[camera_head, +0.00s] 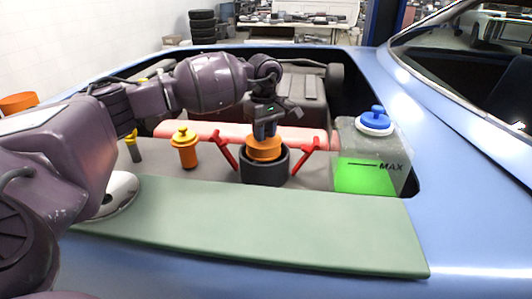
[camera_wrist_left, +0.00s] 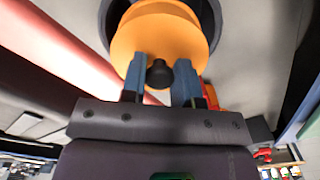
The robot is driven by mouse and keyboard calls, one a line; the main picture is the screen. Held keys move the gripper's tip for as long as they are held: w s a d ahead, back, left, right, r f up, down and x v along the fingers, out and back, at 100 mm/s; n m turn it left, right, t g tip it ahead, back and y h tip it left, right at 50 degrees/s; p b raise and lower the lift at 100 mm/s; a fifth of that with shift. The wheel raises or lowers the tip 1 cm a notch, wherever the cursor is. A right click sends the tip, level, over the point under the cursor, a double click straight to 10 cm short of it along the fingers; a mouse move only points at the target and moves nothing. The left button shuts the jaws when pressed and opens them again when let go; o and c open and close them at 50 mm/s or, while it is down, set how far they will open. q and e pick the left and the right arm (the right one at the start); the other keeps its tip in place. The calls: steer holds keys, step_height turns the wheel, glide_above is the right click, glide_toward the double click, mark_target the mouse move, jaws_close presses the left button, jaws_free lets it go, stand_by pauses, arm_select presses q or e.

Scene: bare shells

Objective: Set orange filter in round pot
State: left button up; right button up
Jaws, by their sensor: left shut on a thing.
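The orange filter (camera_head: 264,149) is a stepped orange disc with a dark knob on top. It is upright over the mouth of the dark grey round pot (camera_head: 265,173), its lower part hidden behind the rim. I cannot tell whether it rests on the bottom. My left gripper (camera_head: 265,131) points down and is shut on the filter's knob. In the left wrist view the blue fingers (camera_wrist_left: 160,76) hold the knob against the orange filter (camera_wrist_left: 155,35), and the pot's dark rim (camera_wrist_left: 214,22) shows around it. My right gripper is not in view.
Red brackets (camera_head: 224,153) flank the pot. An orange capped container (camera_head: 185,150) stands to the left. A tank with green fluid and a blue cap (camera_head: 374,121) stands at right. A pale green mat (camera_head: 260,225) covers the front edge of the blue car body.

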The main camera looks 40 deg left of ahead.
mark_target(264, 152)
arm_select(q)
step_height(264, 152, down, 6)
steer(key=shift+r+b, duration=0.25)
steer(key=shift+b, duration=0.2)
steer(key=shift+f, duration=0.75)
steer(key=o, duration=1)
steer(key=shift+r, duration=0.15)
step_height(264, 152, up, 12)
steer(key=shift+f+p, duration=0.1)
steer(key=shift+p, duration=0.75)
steer(key=shift+r, duration=0.35)
